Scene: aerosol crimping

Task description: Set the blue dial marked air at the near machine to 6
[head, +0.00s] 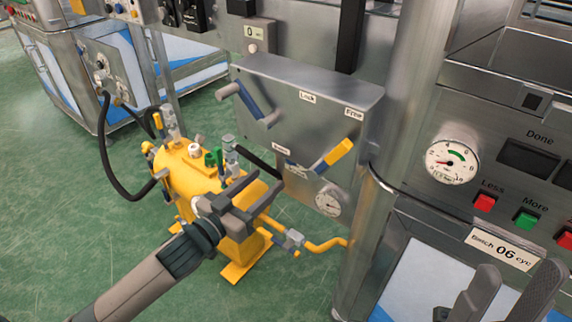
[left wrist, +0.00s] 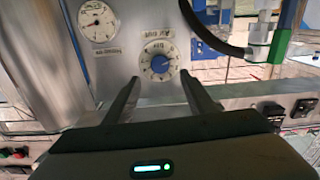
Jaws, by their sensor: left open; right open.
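The blue dial (left wrist: 160,64) sits in a round white scale on a grey panel in the left wrist view, under upside-down lettering that seems to read "Air unit". The scale figures are too small to read, so I cannot tell its setting. My left gripper (left wrist: 160,78) is open, its fingers pointing at the dial from either side, seemingly short of it. In the head view my left gripper (head: 256,207) is over the yellow tank, and I cannot make out the dial there. My right gripper (head: 508,295) is open and empty at the lower right.
A white gauge (left wrist: 97,22) is beside the dial. In the head view the yellow tank (head: 190,170) with valves and a black hose stands by the machine.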

